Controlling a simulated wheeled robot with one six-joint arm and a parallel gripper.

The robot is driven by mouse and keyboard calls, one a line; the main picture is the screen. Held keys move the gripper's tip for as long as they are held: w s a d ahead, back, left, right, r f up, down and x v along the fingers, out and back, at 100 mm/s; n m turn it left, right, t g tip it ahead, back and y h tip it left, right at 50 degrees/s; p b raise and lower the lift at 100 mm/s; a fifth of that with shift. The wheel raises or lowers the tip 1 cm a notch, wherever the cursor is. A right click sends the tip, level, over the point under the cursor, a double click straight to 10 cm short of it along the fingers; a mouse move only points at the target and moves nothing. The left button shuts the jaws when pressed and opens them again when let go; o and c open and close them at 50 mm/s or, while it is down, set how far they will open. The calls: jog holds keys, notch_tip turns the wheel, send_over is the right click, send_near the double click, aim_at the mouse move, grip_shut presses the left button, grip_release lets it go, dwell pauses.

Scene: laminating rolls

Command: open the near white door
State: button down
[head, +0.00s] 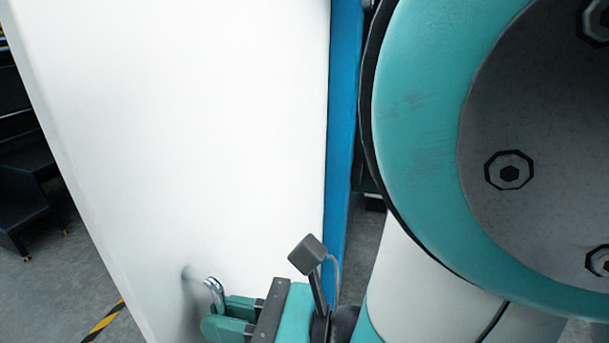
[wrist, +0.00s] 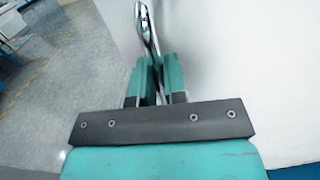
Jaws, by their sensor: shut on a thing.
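The near white door (head: 190,120) fills the left half of the head view as a tall plain panel. It also shows on the right of the wrist view (wrist: 245,50). A shiny metal handle (head: 214,288) sticks out from its lower part; in the wrist view the handle (wrist: 147,25) stands at the fingertips. My gripper (head: 215,308) is at the handle, its teal fingers shut on it. The fingers show in the wrist view (wrist: 155,64) on either side of the handle's near end. The door's hinges are not visible.
A blue upright panel (head: 344,120) stands along the door's right edge. Dark steps (head: 22,195) are at the far left. Grey floor (wrist: 65,85) with a yellow-black stripe (head: 104,321) lies open left of the door. My own arm covers the right side.

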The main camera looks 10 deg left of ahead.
aim_at(187, 138)
jog(key=shift+s+d, duration=0.1)
jog(key=shift+d, duration=0.05)
jog(key=c, duration=1.5)
grip_release()
notch_tip(187, 138, up, 20)
jog(key=p, duration=1.6)
jog(key=shift+p, duration=0.3)
